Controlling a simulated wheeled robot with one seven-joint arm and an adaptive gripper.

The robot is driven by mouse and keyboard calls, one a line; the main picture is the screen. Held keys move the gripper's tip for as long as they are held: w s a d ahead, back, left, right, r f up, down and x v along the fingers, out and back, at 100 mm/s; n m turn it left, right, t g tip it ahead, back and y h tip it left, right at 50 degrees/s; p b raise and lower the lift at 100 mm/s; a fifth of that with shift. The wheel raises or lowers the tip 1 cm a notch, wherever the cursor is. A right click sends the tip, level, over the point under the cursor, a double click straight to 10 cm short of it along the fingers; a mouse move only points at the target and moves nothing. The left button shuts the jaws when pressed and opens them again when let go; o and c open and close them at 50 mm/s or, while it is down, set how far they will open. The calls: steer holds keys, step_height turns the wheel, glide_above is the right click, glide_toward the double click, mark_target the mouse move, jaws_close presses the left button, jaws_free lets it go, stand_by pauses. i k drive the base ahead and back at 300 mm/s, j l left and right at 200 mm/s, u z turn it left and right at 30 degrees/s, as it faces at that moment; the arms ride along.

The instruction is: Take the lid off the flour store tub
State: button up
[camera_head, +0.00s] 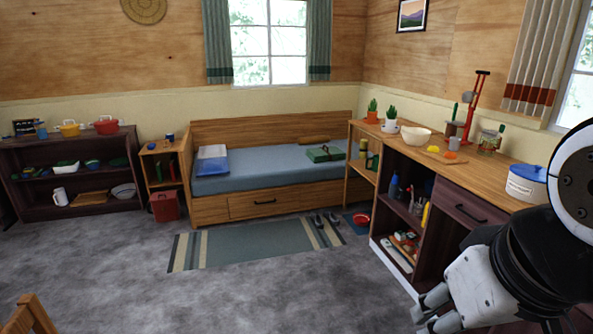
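The flour store tub (523,190) is a white round tub with a blue lid (529,172), standing upright on the wooden counter at the right. The lid sits on top of the tub. A dark label marks its front, too small to read. My arm is close to the tub's right side in the picture and partly covers it. My gripper (431,309) hangs low at the lower right, in front of the counter and well below the tub. It is apart from the tub and lid. I see nothing held in it, and its finger opening is unclear.
The counter (477,172) also bears a grey mug (454,144), a cream bowl (416,135), a jar (489,141), a red upright device (475,102) and potted cacti. A closed drawer (467,206) is below the tub. Open grey floor (280,285) lies left of the counter.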

mark_target(535, 173)
steer(key=i+z, duration=0.15)
steer(key=i, duration=0.8)
steer(key=i+j+z, duration=0.2)
steer(key=i, duration=0.7)
steer(key=i+z, duration=0.35)
steer(key=i, duration=0.15)
steer(key=i+j+z, duration=0.2)
steer(key=i+z, duration=0.15)
steer(key=i, duration=0.15)
steer(key=i+z, duration=0.2)
steer(key=z, duration=0.2)
steer(key=i+z, duration=0.25)
steer(key=z, duration=0.15)
steer(key=i+j+z, duration=0.1)
steer(key=z, duration=0.25)
steer(key=i+j+z, duration=0.2)
steer(key=z, duration=0.2)
steer(key=i, duration=0.05)
